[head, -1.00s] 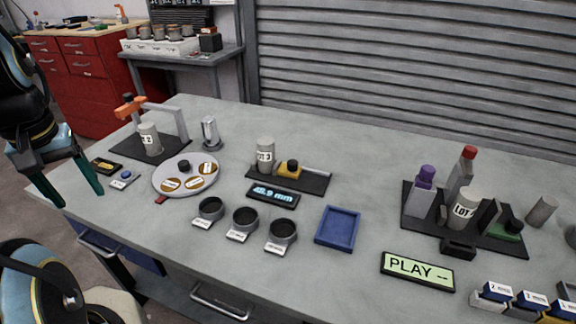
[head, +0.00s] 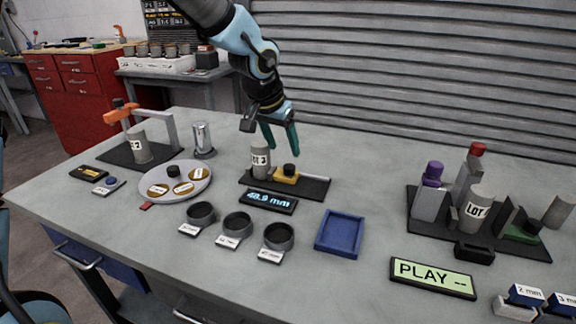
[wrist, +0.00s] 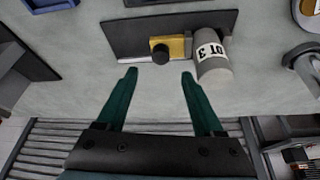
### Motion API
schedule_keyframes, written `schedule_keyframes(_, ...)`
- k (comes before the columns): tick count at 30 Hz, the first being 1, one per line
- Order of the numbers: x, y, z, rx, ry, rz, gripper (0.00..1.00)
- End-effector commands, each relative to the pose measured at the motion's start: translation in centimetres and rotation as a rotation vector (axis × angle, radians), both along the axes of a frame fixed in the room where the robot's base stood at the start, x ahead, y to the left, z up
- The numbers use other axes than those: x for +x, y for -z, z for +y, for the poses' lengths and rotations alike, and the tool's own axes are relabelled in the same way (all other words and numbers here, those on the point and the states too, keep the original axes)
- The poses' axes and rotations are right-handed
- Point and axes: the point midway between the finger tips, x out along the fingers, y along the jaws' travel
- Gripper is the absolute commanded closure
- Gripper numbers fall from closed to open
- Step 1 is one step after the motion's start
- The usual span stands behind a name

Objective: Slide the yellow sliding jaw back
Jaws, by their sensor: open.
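The yellow sliding jaw (head: 286,178) with its black knob sits on a dark gauge base (head: 314,187), on a rail, right beside a grey cylinder (head: 261,160) with a lot label. In the wrist view the yellow jaw (wrist: 180,46) is next to the cylinder (wrist: 211,58), and whether they touch is unclear. My gripper (head: 281,146) is open and empty, above and behind the jaw. In the wrist view the two green fingers of my gripper (wrist: 159,73) point toward the knob with clear space between them, short of it.
A display reading 48.9 mm (head: 269,201) lies in front of the gauge. Several black ring cups stand in front, with a blue tray (head: 340,233) to the right. A round plate (head: 166,190) and a metal cylinder (head: 203,138) stand left.

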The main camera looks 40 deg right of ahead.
Motion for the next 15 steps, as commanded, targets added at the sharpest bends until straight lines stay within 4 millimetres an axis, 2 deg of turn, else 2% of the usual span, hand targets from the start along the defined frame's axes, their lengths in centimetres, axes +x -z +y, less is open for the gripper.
schedule_keyframes(1, 0.0, 1.1, -0.4, 0.003, 0.003, 0.002, 0.31)
schedule_keyframes(6, 0.5, 4.0, -1.5, 0.002, 0.002, 0.002, 0.31)
schedule_keyframes(12, 0.9, 6.2, -2.3, 0.001, -0.001, 0.001, 0.31)
schedule_keyframes(15, 1.0, 6.6, -2.5, 0.001, -0.001, 0.0, 0.31)
